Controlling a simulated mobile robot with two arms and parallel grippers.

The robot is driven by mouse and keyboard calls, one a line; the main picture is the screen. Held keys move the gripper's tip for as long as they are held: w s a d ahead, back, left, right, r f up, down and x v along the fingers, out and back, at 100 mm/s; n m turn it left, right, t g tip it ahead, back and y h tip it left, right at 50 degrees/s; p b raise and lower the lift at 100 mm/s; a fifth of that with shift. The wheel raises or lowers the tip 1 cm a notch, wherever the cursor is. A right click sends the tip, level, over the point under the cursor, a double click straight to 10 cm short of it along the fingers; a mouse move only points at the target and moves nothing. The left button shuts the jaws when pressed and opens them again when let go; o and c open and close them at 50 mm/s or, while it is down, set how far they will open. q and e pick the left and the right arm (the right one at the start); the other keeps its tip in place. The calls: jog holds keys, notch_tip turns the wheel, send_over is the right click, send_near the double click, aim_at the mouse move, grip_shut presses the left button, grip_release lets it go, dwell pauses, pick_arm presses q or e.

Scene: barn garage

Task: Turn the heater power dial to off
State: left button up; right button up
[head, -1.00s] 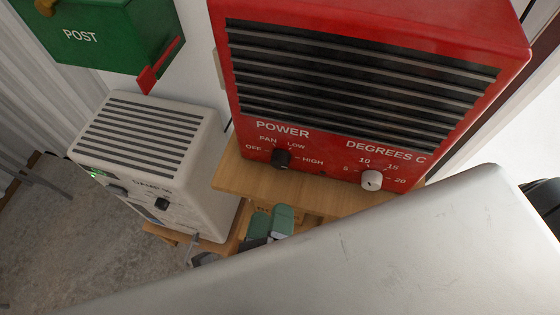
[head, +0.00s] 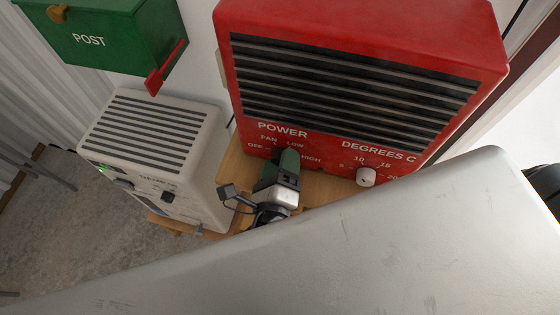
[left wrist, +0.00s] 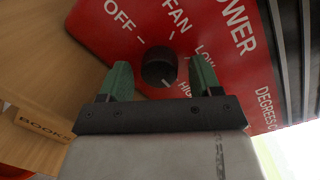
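The red heater (head: 350,25) stands on a wooden shelf, its front bearing POWER and DEGREES C labels. The black power dial (left wrist: 159,66) shows in the left wrist view, near the OFF, FAN and LOW labels. In the head view my left gripper (head: 288,160) mostly hides it. In the left wrist view my left gripper (left wrist: 162,76) has its green fingers spread, one on each side of the dial, with visible gaps. I cannot tell the dial's exact setting. My right gripper is not in view.
The white temperature dial (head: 366,177) sits right of the power dial. A white slatted appliance (head: 150,125) stands to the left, below a green post box (head: 110,40). The wooden shelf (head: 232,165) lies under the heater; a BOOKS label (left wrist: 45,124) shows near the left gripper.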

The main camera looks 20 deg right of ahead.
pick_arm(q)
jog(key=c, duration=0.9)
jog(key=shift+o, duration=0.2)
